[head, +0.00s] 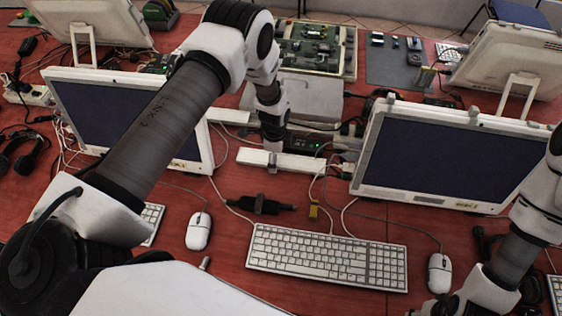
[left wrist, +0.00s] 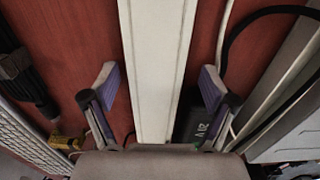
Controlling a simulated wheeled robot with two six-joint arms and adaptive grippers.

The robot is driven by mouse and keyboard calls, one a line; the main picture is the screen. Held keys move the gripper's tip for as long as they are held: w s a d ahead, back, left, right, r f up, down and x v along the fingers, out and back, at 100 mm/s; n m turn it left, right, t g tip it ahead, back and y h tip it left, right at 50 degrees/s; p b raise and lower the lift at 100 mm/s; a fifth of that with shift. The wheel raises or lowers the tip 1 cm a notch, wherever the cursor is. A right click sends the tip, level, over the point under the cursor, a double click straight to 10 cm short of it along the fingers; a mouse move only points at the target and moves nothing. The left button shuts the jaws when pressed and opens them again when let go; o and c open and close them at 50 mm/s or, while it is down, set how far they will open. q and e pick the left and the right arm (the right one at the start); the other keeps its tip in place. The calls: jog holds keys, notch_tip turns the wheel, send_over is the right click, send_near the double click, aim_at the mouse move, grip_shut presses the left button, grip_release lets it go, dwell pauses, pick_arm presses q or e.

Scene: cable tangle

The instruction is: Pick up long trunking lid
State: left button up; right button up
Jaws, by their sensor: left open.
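The long trunking lid (head: 300,162) is a white strip lying on the red table between the two front monitors. In the left wrist view the lid (left wrist: 156,50) runs lengthwise up the middle. My left gripper (head: 272,158) points down over the lid. It is open, with one finger on each side of the lid and a gap to both edges; the left wrist view shows this gripper (left wrist: 160,82) too. The gripper and forearm hide part of the lid in the head view. My right arm is at the lower right; its fingers are not clearly visible.
A keyboard (head: 328,256), a dark cable adapter (head: 262,205) and a mouse (head: 199,231) lie in front. Monitors (head: 130,112) and (head: 440,150) stand on both sides. Another pale strip (left wrist: 280,75) and a black cable (left wrist: 255,15) run beside the lid.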

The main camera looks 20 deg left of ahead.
pick_arm(q)
jog(key=shift+s+d+r, duration=0.1)
jog(key=shift+r, duration=0.1)
jog(key=shift+c, duration=0.7)
pick_arm(e)
jog(key=shift+s+r, duration=0.1)
pick_arm(q)
jog(key=shift+s+r, duration=0.15)
jog(key=shift+s, duration=0.05)
jog(key=c, duration=1)
pick_arm(e)
jog(key=shift+s+d, duration=0.1)
jog(key=shift+s, duration=0.1)
pick_arm(q)
jog(key=shift+o, duration=0.2)
